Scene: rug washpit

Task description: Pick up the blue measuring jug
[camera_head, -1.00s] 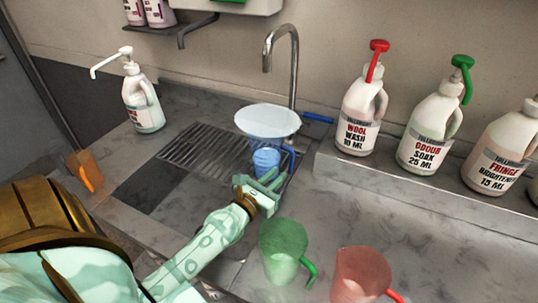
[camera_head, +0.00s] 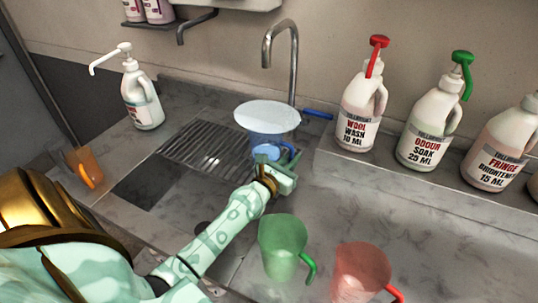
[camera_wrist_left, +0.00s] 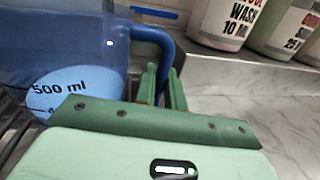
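The blue measuring jug (camera_head: 266,132) is see-through, with a wide pale rim, and stands upright on the drain area below the tap. The wrist view shows its blue body (camera_wrist_left: 60,50), a "500 ml" label and its thick blue handle. My left gripper (camera_head: 287,160) is at the handle, on the jug's right side. In the wrist view its two green fingers (camera_wrist_left: 164,88) stand close together, one on each side of the handle's lower part, and look shut on it. My right gripper is out of view.
A green jug (camera_head: 283,248) and a red jug (camera_head: 360,272) stand near the front. An orange jug (camera_head: 86,166) is at left. A curved tap (camera_head: 294,70) rises behind. Labelled pump bottles (camera_head: 358,115) line the right ledge, and a white pump bottle (camera_head: 142,100) stands at back left.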

